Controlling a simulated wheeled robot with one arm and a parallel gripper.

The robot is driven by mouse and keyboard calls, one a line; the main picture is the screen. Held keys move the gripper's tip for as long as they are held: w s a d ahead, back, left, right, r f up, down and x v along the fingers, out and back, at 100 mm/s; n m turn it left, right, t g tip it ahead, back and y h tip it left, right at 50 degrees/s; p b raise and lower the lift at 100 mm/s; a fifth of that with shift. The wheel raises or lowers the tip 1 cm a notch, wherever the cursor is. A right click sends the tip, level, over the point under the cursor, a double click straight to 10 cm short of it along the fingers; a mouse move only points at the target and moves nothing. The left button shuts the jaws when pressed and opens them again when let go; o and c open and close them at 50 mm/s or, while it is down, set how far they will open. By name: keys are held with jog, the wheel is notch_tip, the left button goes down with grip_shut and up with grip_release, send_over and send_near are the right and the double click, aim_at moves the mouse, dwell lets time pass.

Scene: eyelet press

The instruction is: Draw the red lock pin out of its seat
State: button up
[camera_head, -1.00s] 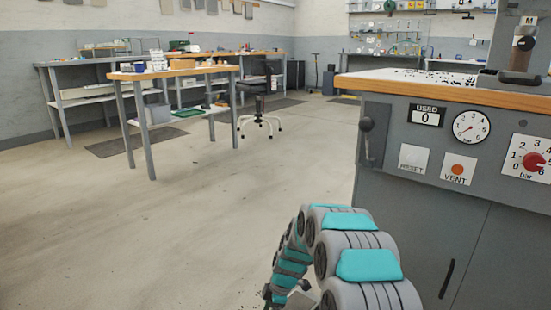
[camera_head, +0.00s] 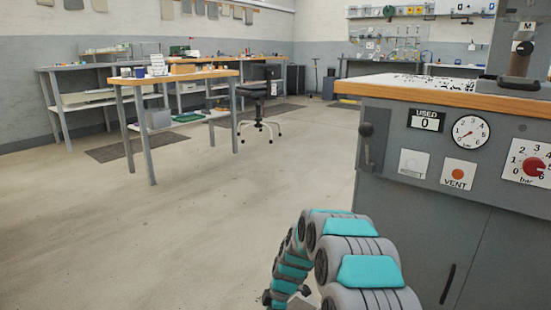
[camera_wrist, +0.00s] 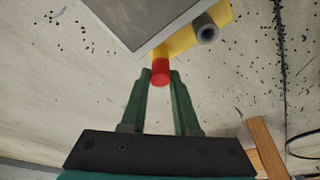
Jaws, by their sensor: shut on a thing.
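The red lock pin (camera_wrist: 160,73) shows in the wrist view as a short red cylinder, its end facing me. It meets the edge of a yellow part (camera_wrist: 182,44) under a grey block (camera_wrist: 150,18). How deep it sits in the yellow part cannot be told. My gripper (camera_wrist: 160,82) has green fingers, one on each side of the pin, shut on it at the tips. In the head view my arm bends down at the bottom and my gripper and the pin are not clearly visible.
A grey hollow tube end (camera_wrist: 205,30) sticks out of the yellow part, right of the pin. In the head view the grey press cabinet (camera_head: 420,225) with gauges, buttons and a wooden top edge stands at right. A workbench (camera_head: 185,78) stands at left. Open floor lies between.

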grip_shut()
jog(key=shift+r, duration=0.7)
dwell(0.6)
jog(key=shift+r, duration=3.05)
